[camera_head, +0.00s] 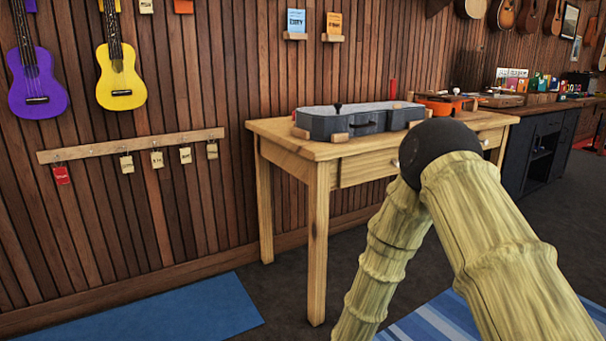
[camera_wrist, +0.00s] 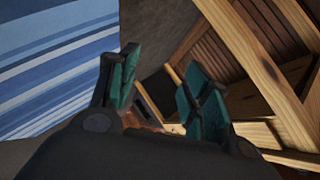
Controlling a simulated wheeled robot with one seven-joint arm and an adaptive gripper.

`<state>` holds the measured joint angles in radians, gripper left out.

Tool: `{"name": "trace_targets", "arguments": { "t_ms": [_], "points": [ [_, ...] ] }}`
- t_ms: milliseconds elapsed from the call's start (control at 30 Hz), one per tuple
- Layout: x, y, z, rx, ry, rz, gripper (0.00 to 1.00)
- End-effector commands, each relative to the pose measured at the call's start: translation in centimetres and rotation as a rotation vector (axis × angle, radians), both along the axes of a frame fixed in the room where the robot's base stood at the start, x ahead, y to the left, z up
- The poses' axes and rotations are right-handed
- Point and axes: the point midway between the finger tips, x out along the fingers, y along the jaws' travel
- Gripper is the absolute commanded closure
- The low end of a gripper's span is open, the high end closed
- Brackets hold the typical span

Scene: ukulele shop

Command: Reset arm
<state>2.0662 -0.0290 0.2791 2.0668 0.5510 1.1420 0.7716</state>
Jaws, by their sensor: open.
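My gripper (camera_wrist: 160,95) shows in the wrist view with its two teal-padded fingers spread apart and nothing between them. In that view the striped blue rug (camera_wrist: 55,65) lies to the left and wooden table parts (camera_wrist: 245,50) are at the right. In the head view my bamboo-like arm is bent in the right foreground, with its dark joint in front of the table's right part. My gripper is not visible in the head view.
A purple ukulele (camera_head: 36,85) and a yellow ukulele (camera_head: 121,80) hang left, above a rail with tags (camera_head: 130,146). A dark cabinet (camera_head: 535,150) stands right. Floor shows around a blue mat (camera_head: 170,315).

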Motion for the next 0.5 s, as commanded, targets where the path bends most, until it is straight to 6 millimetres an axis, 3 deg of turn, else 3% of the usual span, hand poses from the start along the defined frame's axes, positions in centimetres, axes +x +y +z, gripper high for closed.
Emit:
{"name": "trace_targets", "arguments": {
  "t_ms": [33,200,367,500],
  "points": [
    [-2.2,-0.6,-2.2,-0.041,0.073,0.052,0.52],
    [-9.7,-2.5,-8.4,-0.169,0.302,0.25,0.52],
    [-17.5,-4.2,-12.9,-0.262,0.504,0.446,0.52],
    [-25.0,-5.7,-15.6,-0.32,0.672,0.628,0.52]
  ]
}}
